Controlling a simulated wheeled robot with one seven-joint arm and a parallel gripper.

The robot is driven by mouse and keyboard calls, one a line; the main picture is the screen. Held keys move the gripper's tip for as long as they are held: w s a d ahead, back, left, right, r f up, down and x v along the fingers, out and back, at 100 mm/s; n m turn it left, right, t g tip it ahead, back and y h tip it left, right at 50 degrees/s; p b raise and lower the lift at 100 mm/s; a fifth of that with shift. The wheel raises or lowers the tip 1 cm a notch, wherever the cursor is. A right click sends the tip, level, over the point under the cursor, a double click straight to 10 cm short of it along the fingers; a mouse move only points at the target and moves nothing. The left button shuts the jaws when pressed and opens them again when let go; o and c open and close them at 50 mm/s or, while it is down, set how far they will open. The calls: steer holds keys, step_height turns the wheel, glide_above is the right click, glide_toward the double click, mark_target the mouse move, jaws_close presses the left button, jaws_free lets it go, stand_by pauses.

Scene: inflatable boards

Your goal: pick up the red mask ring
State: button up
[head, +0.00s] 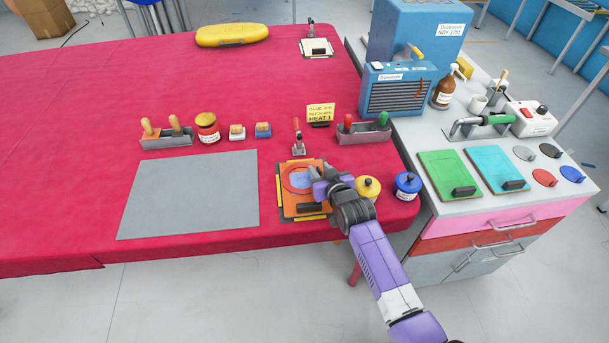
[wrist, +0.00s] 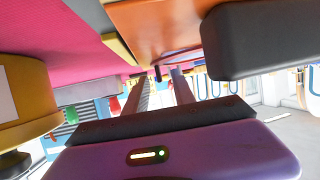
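The red mask ring (head: 287,181) lies flat on the orange board (head: 291,208), around a light blue patch, near the table's front edge. My gripper (head: 319,188) is low over the board's right side, at the ring's right edge, and hides part of it. In the wrist view its two fingers (wrist: 158,80) stand apart, with a small dark upright piece (wrist: 157,73) between or just beyond their tips. I cannot tell whether that piece belongs to the ring. The orange board also shows in the wrist view (wrist: 155,25).
A black block handle (head: 310,208) sits on the board just in front of my gripper; it looms in the wrist view (wrist: 262,40). A yellow-lidded jar (head: 367,188) and a blue jar (head: 407,186) stand close on the right. A toggle clamp (head: 298,145) is behind. A grey mat (head: 190,195) lies left.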

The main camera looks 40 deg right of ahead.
steer(key=shift+w+d+f, duration=0.25)
steer(key=shift+w+f, duration=0.05)
steer(key=shift+w, duration=0.3)
jaws_close()
